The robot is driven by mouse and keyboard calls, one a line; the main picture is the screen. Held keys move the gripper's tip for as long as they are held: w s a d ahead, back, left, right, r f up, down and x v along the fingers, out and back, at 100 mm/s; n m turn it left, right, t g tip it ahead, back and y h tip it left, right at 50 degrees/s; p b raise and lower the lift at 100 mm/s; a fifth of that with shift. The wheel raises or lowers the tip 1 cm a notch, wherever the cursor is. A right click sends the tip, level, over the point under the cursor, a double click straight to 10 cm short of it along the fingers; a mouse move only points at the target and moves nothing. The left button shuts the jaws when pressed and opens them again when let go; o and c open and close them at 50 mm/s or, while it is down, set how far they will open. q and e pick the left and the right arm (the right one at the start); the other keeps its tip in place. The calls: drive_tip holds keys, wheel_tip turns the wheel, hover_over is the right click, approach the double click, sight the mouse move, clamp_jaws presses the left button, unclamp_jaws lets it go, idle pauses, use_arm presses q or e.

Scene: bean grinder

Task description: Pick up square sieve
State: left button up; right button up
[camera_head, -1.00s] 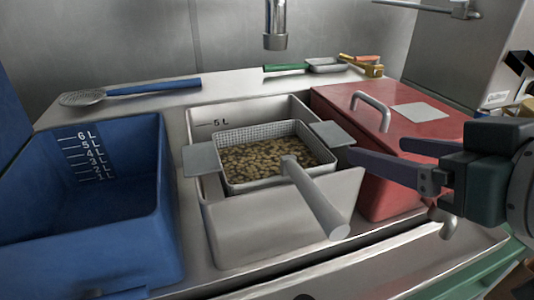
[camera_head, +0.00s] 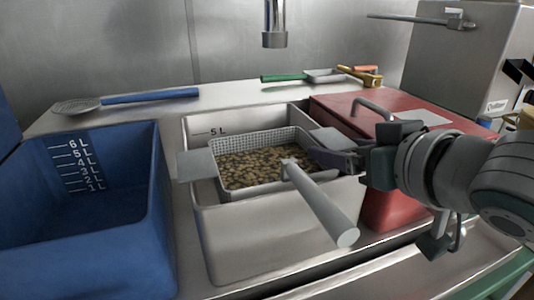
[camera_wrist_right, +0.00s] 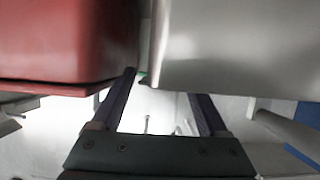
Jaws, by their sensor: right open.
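The square sieve (camera_head: 262,160) is a mesh basket full of brown beans, resting in the top of a light grey container (camera_head: 265,235). Its thick grey handle (camera_head: 325,208) slants down over the container's front. Flat tabs stick out at its left (camera_head: 196,165) and right (camera_head: 332,141). My right gripper (camera_head: 325,157) is at the sieve's right side, close to the right tab and the handle's base. In the right wrist view its two fingers (camera_wrist_right: 162,95) are spread apart with nothing held between them. Contact with the sieve cannot be told. My left gripper is not in view.
A blue container (camera_head: 100,250) stands left of the grey one, and a red lidded container (camera_head: 325,104) right of it. A blue-handled skimmer (camera_head: 150,96) and a green-handled tool (camera_head: 285,77) lie on the back ledge. A faucet (camera_head: 274,30) hangs behind.

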drive_tip(key=shift+c, duration=0.4)
clamp_jaws()
